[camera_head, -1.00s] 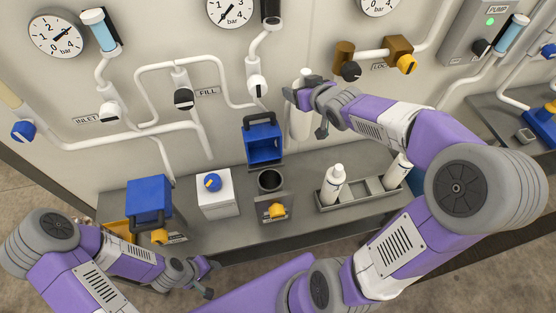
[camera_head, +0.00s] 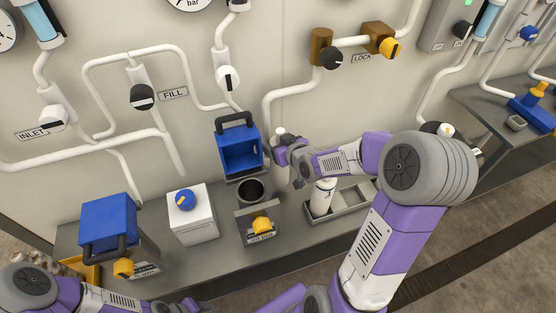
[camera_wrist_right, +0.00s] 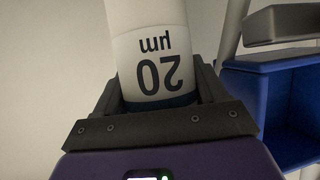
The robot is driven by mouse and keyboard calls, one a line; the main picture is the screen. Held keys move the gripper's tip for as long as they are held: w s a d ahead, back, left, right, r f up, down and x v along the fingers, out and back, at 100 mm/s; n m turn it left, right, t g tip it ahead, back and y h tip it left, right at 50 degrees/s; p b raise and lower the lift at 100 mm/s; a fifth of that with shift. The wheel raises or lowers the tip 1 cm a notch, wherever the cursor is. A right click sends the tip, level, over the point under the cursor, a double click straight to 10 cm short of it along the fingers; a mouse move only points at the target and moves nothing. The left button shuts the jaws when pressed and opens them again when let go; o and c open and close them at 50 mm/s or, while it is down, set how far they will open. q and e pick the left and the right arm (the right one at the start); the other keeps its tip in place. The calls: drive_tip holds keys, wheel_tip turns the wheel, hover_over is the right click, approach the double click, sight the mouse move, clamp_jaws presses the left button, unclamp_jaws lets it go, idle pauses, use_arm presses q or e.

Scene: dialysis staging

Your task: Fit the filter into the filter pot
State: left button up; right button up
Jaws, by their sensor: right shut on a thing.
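The filter is a white cylinder whose upper end (camera_head: 280,134) shows in the head view. Its "20 µm" print shows in the right wrist view (camera_wrist_right: 160,70). My right gripper (camera_head: 284,157) is shut on it, above the bench and to the right of the filter pot. The filter pot (camera_head: 250,191) is a dark round open-topped cup on a grey stand. Its blue lid (camera_head: 240,150) stands open behind it and also shows in the wrist view (camera_wrist_right: 290,110). My left gripper (camera_head: 182,306) is at the bottom edge, partly cut off.
A grey rack (camera_head: 348,208) with a white bottle (camera_head: 321,200) stands on the right, partly behind my right arm. A white box with a blue knob (camera_head: 192,215) and a blue box (camera_head: 108,222) stand on the left. A yellow knob (camera_head: 261,223) is in front of the pot.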

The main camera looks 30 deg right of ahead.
sight(279, 175)
wheel_tip(279, 175, down, 5)
drive_tip(key=shift+b, duration=0.75)
drive_tip(key=shift+f, duration=0.2)
drive_tip(key=o, duration=1.6)
drive_tip(key=shift+c, duration=0.2)
drive_tip(key=shift+r, duration=0.1)
